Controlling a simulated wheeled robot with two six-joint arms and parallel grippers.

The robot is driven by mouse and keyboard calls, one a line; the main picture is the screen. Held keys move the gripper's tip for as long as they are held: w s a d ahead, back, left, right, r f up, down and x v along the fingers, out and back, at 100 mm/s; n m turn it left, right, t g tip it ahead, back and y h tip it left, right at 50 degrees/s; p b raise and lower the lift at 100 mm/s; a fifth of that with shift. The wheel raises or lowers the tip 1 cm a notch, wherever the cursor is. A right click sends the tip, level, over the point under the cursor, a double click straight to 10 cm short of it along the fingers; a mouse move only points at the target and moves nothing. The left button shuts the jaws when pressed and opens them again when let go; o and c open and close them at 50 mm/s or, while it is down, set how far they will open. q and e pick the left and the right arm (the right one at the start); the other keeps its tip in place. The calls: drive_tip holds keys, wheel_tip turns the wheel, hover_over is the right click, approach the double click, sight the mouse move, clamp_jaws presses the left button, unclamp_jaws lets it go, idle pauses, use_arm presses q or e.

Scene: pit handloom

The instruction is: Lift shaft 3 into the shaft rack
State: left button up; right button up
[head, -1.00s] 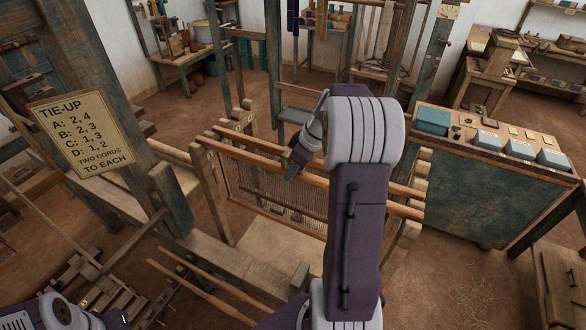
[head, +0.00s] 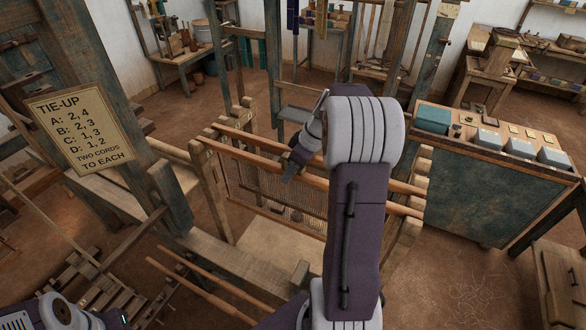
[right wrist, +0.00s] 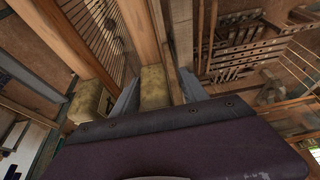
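A wooden stand with notched end posts (head: 209,175) carries long wooden shaft bars (head: 268,143) with a panel of fine heddles (head: 285,190) hanging between them. I cannot read a number marking shaft 3. My right gripper (head: 289,174) is over the bars near the middle of the stand, pointing down. In the right wrist view its two fingers (right wrist: 156,93) are wide apart, with a yellowish block (right wrist: 153,84) and a wooden bar (right wrist: 138,28) showing between them. Contact is not clear. My left gripper is outside the views; only part of that arm shows.
A tie-up sign (head: 86,133) hangs on the thick post at left. Two loose-looking bars (head: 212,283) slant low in front of the stand. A green-sided cabinet (head: 480,195) with small boxes stands at right. Open floor (head: 470,290) lies before it.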

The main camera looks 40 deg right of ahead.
drive_tip(key=b+v, duration=0.1)
drive_tip(key=v, duration=0.8)
drive_tip(key=shift+b, duration=0.3)
drive_tip(key=p+v, duration=0.5)
drive_tip(key=v, duration=0.2)
idle(0.4)
